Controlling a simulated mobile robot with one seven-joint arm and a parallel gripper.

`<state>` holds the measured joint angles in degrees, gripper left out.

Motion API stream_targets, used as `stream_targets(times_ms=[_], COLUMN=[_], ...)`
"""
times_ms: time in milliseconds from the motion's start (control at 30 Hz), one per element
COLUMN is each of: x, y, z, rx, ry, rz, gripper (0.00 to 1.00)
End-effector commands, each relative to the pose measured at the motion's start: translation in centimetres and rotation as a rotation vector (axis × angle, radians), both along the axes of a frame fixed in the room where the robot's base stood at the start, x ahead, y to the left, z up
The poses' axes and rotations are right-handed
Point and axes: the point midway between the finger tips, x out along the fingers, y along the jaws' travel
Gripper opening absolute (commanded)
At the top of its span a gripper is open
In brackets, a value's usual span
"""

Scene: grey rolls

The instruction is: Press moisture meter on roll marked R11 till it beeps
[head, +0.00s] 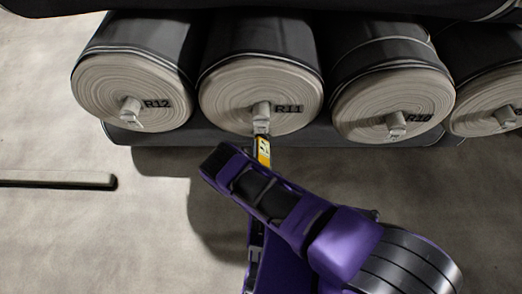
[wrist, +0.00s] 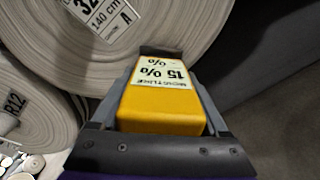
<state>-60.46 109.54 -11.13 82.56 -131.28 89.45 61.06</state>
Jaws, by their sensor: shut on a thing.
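The roll marked R11 (head: 262,92) lies in the middle of a row in the head view, its pale coiled end facing me. In the wrist view a roll end (wrist: 190,20) with a "140 cm A" label fills the top; its R number is not seen there. My gripper (wrist: 160,82) is shut on the yellow moisture meter (wrist: 160,108), one finger on each side. The meter's display reads 15 %, upside down. In the head view the meter (head: 264,150) points up at the lower part of R11's end. Whether its dark tip touches the roll, I cannot tell.
Roll R12 (head: 133,92) lies left of R11, and R10 (head: 394,104) lies right. Another roll (head: 488,100) is at the right edge. Dark rolls lie above and below the row. The floor (head: 90,240) at lower left is clear.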

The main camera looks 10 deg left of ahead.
Motion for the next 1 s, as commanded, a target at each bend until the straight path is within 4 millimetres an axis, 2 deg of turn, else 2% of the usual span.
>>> stream_targets(times_ms=[1000], x=[1.00], y=[0.25], z=[0.06], rx=[0.000], ry=[-0.001], rz=[0.000], gripper=[0.20])
